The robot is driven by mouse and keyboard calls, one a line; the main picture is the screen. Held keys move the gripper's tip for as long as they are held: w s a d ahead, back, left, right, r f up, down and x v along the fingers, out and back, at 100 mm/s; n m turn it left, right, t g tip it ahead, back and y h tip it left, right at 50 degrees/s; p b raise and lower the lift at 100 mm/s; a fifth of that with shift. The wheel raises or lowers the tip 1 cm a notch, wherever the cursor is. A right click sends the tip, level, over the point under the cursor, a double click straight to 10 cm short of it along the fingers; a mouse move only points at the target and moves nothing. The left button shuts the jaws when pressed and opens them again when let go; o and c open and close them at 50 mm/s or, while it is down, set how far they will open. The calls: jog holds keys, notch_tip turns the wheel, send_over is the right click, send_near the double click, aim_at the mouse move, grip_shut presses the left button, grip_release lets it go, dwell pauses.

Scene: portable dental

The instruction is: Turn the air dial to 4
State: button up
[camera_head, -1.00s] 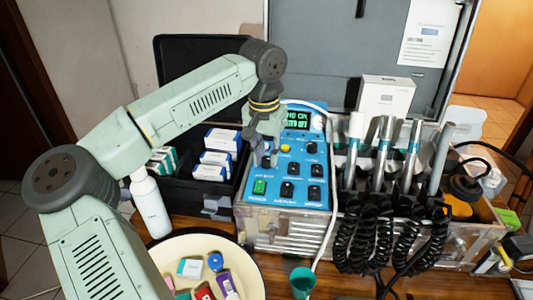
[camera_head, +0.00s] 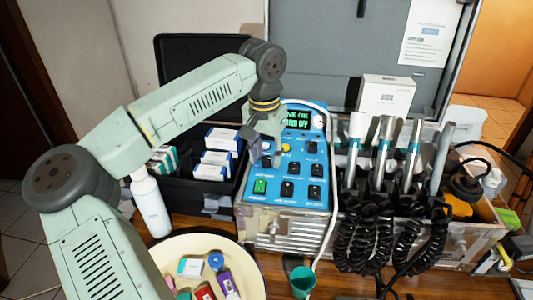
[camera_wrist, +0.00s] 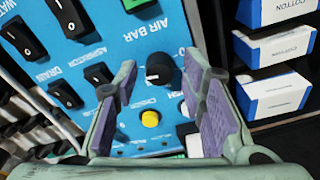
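The air dial is a black round knob (camera_wrist: 159,69) with a light pointer mark, next to the "AIR BAR" print on the blue control panel (camera_head: 262,210). In the wrist view it sits between the two fingers of my gripper (camera_wrist: 160,75). The fingers are apart, with blue panel showing between each fingertip and the knob, so the gripper is open. Numbers around the dial are too blurred to read. In the head view my gripper (camera_head: 266,152) is over the panel's upper left and hides the dial.
A yellow button (camera_wrist: 150,118) lies close below the dial. Black rocker switches (camera_wrist: 98,73) and a green switch (camera_head: 260,187) are on the panel. A lit display (camera_head: 298,118) is at its top. Boxes (camera_head: 213,160) stand at left, handpieces (camera_head: 384,145) at right.

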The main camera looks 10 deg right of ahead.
aim_at(265, 169)
dwell(0.3)
notch_tip(265, 169, up, 12)
jog(key=s, duration=0.1)
jog(key=shift+a, duration=0.3)
